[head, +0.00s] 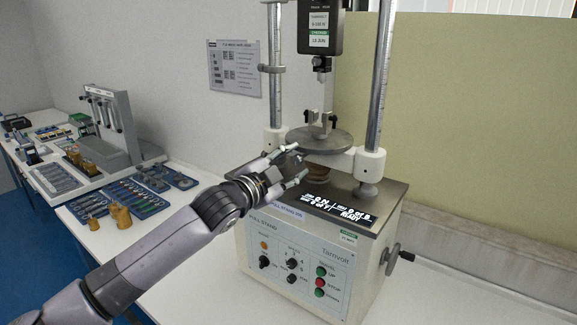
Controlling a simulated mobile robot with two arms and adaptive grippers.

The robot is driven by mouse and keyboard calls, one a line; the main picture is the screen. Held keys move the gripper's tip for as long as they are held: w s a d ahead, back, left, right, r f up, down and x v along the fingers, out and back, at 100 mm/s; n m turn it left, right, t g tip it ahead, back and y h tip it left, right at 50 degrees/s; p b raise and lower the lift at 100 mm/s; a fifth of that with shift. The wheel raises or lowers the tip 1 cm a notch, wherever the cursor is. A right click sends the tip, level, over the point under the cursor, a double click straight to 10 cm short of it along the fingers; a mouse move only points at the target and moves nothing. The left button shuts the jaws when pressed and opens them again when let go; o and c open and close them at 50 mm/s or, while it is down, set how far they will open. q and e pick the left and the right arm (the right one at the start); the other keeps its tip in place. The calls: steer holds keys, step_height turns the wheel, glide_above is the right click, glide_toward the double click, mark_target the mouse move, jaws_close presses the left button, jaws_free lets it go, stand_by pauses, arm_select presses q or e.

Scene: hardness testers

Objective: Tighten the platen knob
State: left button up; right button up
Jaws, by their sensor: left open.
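The pull stand (300,250) is a cream box with a control panel, standing on the white bench. Its round grey platen (320,140) sits level between two upright columns. Below the platen is a brownish round part (321,181), which looks like the platen knob; it is partly hidden by my gripper. My left gripper (301,163) is open, just left of and in front of that part, with its fingertips pointing right. I cannot tell whether a finger touches it. My right gripper is not in view.
A dark gauge head (320,27) with a clamp (321,90) hangs above the platen. A crank handle (399,256) sticks out at the stand's right side. Blue trays (140,196) and brass weights (121,216) are on the bench at left. The bench right of the stand is clear.

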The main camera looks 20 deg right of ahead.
arm_select(q)
steer(key=v, duration=1.2)
